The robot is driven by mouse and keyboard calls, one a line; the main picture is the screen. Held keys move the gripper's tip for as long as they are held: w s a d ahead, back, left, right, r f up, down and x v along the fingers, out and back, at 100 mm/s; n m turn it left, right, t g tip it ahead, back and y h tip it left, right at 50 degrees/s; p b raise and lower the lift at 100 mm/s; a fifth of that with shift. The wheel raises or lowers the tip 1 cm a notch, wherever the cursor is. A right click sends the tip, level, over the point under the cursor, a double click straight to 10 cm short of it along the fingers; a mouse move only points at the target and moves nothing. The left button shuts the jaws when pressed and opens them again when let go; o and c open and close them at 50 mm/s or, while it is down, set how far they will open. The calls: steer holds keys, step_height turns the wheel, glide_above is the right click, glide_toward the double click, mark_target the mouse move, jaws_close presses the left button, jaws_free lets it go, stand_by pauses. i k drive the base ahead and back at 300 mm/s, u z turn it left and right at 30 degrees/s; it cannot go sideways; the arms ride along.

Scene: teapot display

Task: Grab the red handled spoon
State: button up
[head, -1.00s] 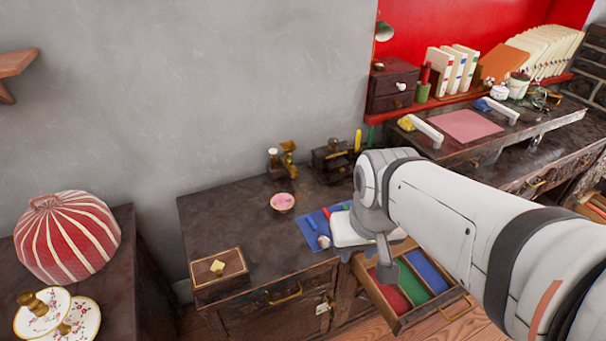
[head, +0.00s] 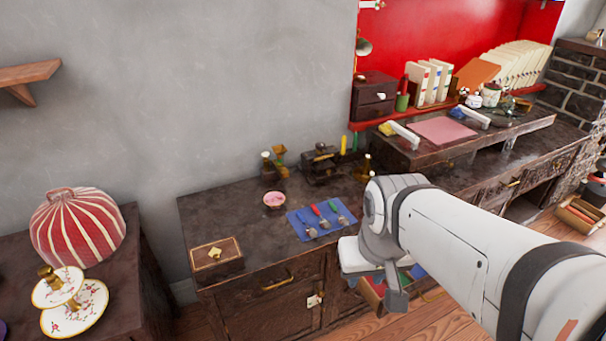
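The red handled spoon (head: 317,211) lies on a blue mat (head: 297,230) on the dark wooden cabinet top. It is between a blue handled spoon (head: 303,217) on its left and a green handled spoon (head: 333,207) on its right. All three lie apart, handles pointing to the back. My gripper (head: 378,280) is to the right of and below the mat in the picture, at the cabinet's front edge, apart from the spoons. My own wrist hides most of it, so its opening cannot be made out.
A pink bowl (head: 274,200) and a wooden box (head: 217,262) stand left of the mat. Brass and dark devices (head: 322,165) stand behind it.

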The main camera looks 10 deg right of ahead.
mark_target(324, 223)
steer(key=z, duration=0.05)
steer(key=i, duration=0.9)
steer(key=u, duration=0.05)
